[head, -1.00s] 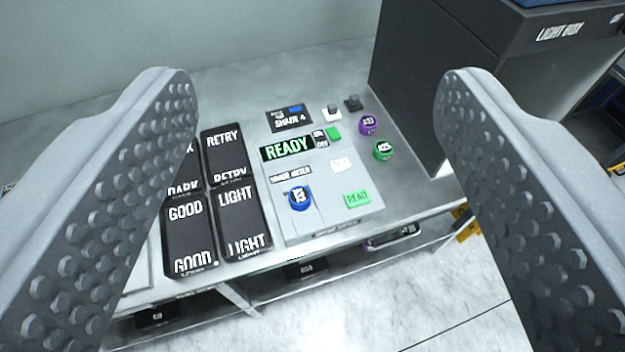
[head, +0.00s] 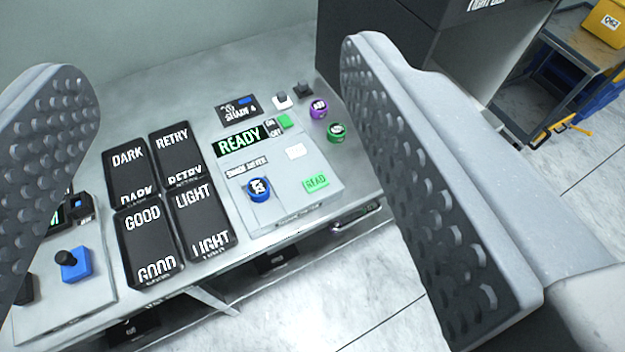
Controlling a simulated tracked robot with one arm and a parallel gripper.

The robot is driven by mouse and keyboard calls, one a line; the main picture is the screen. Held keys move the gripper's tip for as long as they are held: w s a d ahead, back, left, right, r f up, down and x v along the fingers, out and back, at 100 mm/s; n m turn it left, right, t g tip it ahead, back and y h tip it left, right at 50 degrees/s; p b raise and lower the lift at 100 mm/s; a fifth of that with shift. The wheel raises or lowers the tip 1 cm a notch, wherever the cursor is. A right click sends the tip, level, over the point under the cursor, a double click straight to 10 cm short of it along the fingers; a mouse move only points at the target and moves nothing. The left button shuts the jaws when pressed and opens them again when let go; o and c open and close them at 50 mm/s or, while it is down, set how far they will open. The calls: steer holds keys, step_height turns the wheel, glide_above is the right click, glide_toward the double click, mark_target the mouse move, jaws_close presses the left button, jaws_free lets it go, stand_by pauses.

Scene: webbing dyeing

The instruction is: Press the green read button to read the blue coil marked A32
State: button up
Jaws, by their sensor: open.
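The green read button (head: 316,183), labelled READ, is on the front right of the grey shade meter (head: 285,216). A blue coil (head: 258,189) sits on the meter's front left; its mark is too small to read surely. The meter's display (head: 239,141) shows READY in green. My gripper (head: 195,145) is open and empty, with its two studded fingers wide apart at the left and right of the picture. The meter shows between the fingers, beyond them; neither finger appears to touch it or the button.
Black trays marked DARK, RETRY, GOOD (head: 148,240) and LIGHT stand left of the meter. A purple coil (head: 318,108) and a green coil (head: 337,132) lie to its right. A dark light box (head: 400,45) stands behind right. A blue joystick block (head: 76,264) is at the left.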

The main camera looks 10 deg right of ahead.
jaws_close()
stand_by(0.3)
stand_by(1.6)
